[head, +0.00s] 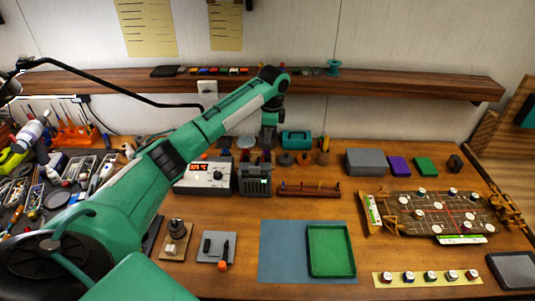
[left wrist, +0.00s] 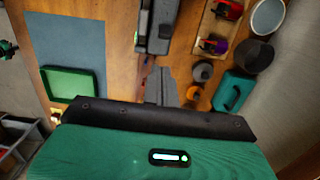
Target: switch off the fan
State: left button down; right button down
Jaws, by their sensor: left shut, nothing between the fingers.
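A dark boxy unit with a slotted front (head: 254,181) stands on the bench, just right of the white box with a display; it looks like the fan, but its switch is too small to make out. In the left wrist view a dark grey unit (left wrist: 155,28) at the top, beyond the fingertips, seems to be the same one. My left gripper (head: 267,147) points down above and just behind this unit, apart from it as far as I can tell. Its fingers (left wrist: 160,82) are together and empty in the left wrist view. My right gripper is not in view.
The white box with a display (head: 205,177) stands left of the unit. A wooden rack (head: 308,190) lies to its right and a teal case (head: 296,140) behind. A wooden shelf (head: 400,87) spans the wall above. A blue mat (head: 282,252) with a green tray (head: 331,251) lies in front.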

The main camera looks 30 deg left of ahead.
aim_at(258, 161)
pick_arm(q)
jog(key=shift+w+a+r, duration=0.1)
jog(key=shift+a+r, duration=0.15)
jog(key=shift+r, duration=0.15)
jog(key=shift+f, duration=0.1)
jog(key=f+p, duration=0.1)
jog(key=f, duration=0.2)
jog(key=f+p, duration=0.1)
jog(key=f, duration=0.1)
jog(key=f+p, duration=0.2)
jog(key=f, duration=0.1)
jog(key=shift+s+a+f, duration=0.25)
jog(key=shift+a+f, duration=0.05)
jog(key=shift+a, duration=0.05)
jog(key=shift+f, duration=0.6)
